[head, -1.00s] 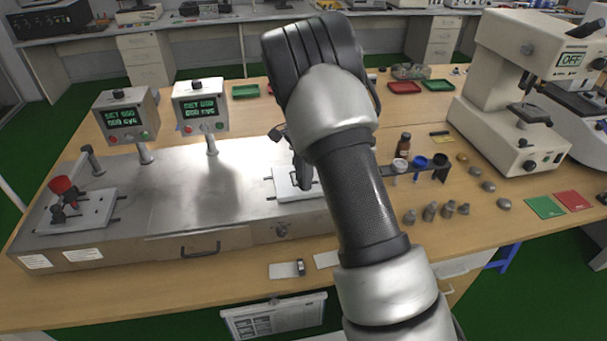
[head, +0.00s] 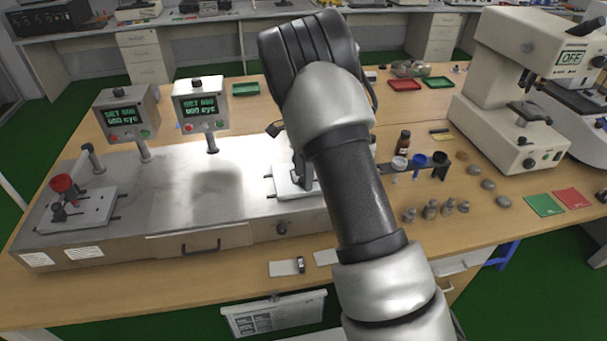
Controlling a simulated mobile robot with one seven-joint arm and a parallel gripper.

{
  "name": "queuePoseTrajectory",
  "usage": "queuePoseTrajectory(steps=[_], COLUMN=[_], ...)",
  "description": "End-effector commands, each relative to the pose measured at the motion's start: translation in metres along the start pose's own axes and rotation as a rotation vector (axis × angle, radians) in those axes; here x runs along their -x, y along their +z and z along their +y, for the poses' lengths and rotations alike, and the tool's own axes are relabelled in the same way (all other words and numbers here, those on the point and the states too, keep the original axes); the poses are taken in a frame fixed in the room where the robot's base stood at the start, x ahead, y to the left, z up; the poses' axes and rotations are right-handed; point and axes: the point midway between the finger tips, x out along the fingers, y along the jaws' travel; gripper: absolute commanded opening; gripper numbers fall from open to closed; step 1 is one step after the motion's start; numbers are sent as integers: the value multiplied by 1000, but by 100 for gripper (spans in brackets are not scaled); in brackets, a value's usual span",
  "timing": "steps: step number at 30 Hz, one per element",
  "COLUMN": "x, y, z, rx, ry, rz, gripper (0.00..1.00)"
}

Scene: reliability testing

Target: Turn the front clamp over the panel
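The long grey test machine (head: 200,222) stands on the wooden table. On its right part is a white panel (head: 284,187) on a plate with dark pins. My arm covers much of this station, so the front clamp there cannot be made out. A dark and grey part of my gripper (head: 301,172) shows just above the panel, left of my arm; its fingertips are hidden or too small to tell. A second white plate (head: 75,215) with a red-knobbed fixture (head: 62,184) sits on the machine's left part.
Two display boxes (head: 126,113) (head: 201,105) stand on posts behind the stations. Right of my arm are a bottle rack (head: 425,168), several small grey weights (head: 430,209) and a microscope-like instrument (head: 500,100). The machine's middle top is clear.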

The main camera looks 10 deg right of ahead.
Motion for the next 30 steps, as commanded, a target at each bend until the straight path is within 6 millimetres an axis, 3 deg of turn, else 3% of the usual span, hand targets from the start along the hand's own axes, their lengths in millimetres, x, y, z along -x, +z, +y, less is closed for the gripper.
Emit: queuePoseTrajectory(steps=[8, 13, 30], x=[0, 16, 145], y=[0, 0, 0], z=[0, -1, 0], rx=[1, 2, 1], ry=[1, -2, -2], rz=[0, 0, 1], gripper=[43, 43, 43])
